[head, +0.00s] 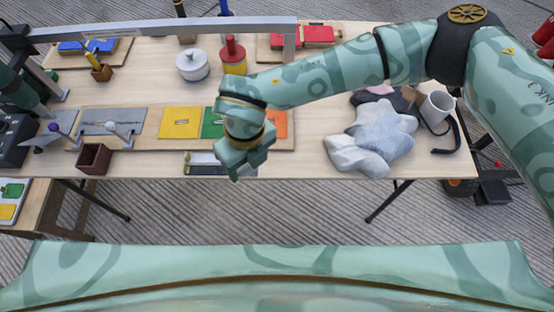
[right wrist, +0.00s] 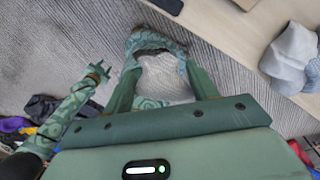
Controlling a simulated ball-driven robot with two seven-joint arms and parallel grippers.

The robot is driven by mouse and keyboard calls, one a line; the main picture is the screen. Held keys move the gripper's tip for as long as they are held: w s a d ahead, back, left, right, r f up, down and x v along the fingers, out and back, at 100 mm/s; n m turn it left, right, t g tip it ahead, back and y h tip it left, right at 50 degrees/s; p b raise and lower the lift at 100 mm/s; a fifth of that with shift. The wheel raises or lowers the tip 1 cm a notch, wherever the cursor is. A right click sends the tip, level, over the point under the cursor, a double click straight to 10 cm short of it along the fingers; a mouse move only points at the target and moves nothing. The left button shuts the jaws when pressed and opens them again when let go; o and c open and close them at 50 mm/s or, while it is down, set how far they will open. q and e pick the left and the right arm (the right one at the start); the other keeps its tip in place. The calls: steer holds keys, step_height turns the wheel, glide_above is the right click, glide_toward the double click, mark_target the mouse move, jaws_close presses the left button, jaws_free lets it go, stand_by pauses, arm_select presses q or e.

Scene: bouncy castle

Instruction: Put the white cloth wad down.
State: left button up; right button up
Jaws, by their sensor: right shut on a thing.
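My right gripper (head: 236,172) hangs at the table's front edge in the head view, fingers pointing down and towards me. In the right wrist view its two fingers (right wrist: 163,85) are shut on a pale, whitish textured thing, the white cloth wad (right wrist: 165,76), which fills the gap between them. In the head view the wad is hidden by the gripper. My left gripper (right wrist: 98,74) shows small at the left of the right wrist view, well apart from the wad; its opening is too small to judge.
The wooden table (head: 310,160) carries a grey-white cloth heap (head: 372,138) and white mug (head: 437,108) at right. Bare tabletop shows between board and heap.

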steer(key=a, duration=0.1)
steer(key=s+m, duration=0.1)
steer(key=a+m, duration=0.1)
steer(key=shift+s+a+f, duration=0.2)
steer(key=shift+a+f, duration=0.05)
steer(key=shift+a, duration=0.1)
steer(key=shift+w+d+f+m, duration=0.1)
steer(key=shift+w+f+m, duration=0.1)
steer(key=shift+m, duration=0.3)
steer(key=w+d+f+b, duration=0.1)
steer(key=w+d+f, duration=0.3)
steer(key=w+d, duration=0.25)
steer(key=b, duration=0.2)
glide_above(281, 166)
steer(key=f, duration=0.4)
steer(key=shift+s+a+f, duration=0.1)
steer(key=shift+a+f, duration=0.1)
steer(key=shift+f, duration=0.2)
steer(key=shift+d+f, duration=0.2)
steer(key=shift+f, duration=0.05)
steer(key=shift+w+d+f+b, duration=0.1)
steer(key=shift+w+f+b, duration=0.1)
steer(key=shift+f, duration=0.65)
steer(key=shift+w+f+b, duration=0.1)
steer(key=shift+f+b, duration=0.05)
steer(key=shift+f, duration=0.7)
steer(key=shift+s, duration=0.1)
